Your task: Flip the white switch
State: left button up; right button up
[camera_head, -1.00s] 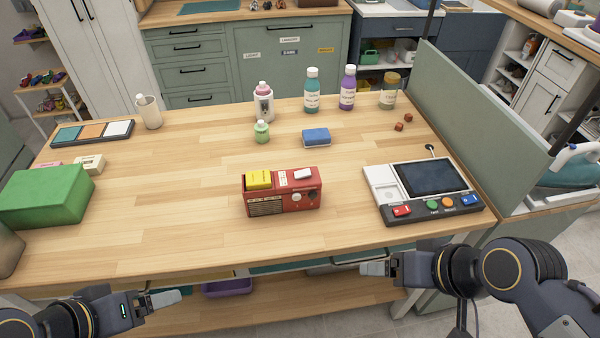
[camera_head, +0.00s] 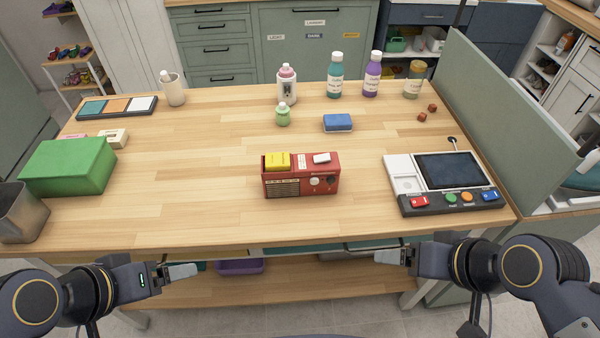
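A red radio-like box (camera_head: 300,183) stands on the wooden table, near its front middle. A white switch-like piece (camera_head: 321,158) sits on its top right, beside a yellow block (camera_head: 277,161). A console (camera_head: 445,184) at the right has a white panel (camera_head: 403,174) and a small lever with a light knob (camera_head: 452,139) behind its screen. My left gripper (camera_head: 181,271) is below and in front of the table's front edge, apart from the red box. My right gripper (camera_head: 388,257) is also in front of the edge, below the console. Both seem empty; their finger gaps cannot be made out.
A green box (camera_head: 70,166) and a grey bin (camera_head: 20,213) stand at the left. Bottles (camera_head: 335,75) and a blue sponge-like block (camera_head: 338,123) are farther back. A green partition (camera_head: 500,105) borders the right side. The wood around the red box is clear.

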aim_at(320, 159)
jog(key=i+l+u, duration=0.1)
jog(key=u, duration=0.25)
jog(key=l+u, duration=0.55)
jog(key=u, duration=0.15)
jog(key=i, duration=0.05)
